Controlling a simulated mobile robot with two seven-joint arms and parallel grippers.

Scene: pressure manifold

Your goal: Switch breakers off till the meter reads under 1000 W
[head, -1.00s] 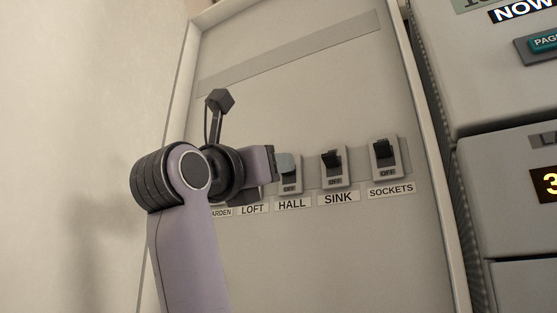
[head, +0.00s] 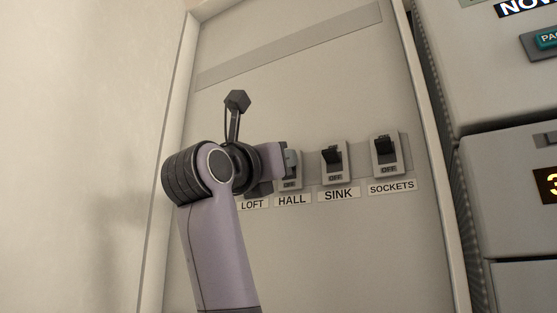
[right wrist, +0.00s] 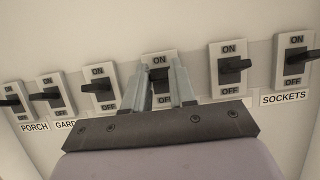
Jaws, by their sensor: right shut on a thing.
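My right gripper (right wrist: 162,90) is at the HALL breaker (right wrist: 159,66), its two fingers on either side of the dark lever and shut on it. In the head view, the right gripper (head: 291,160) covers part of that breaker. The SINK breaker (head: 335,163) and SOCKETS breaker (head: 387,156) stand to its right, with OFF showing below their levers. The LOFT breaker (right wrist: 101,88), GARDEN breaker (right wrist: 53,93) and PORCH breaker (right wrist: 13,101) are to its left in the wrist view. The meter's amber digits (head: 552,182) are cut off by the frame edge. My left gripper is not in view.
The breakers sit in a row on a pale panel (head: 330,255) with a raised frame (head: 441,200). A grey cabinet (head: 510,220) with a teal button (head: 549,38) stands at the right. A bare wall (head: 80,150) is at the left.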

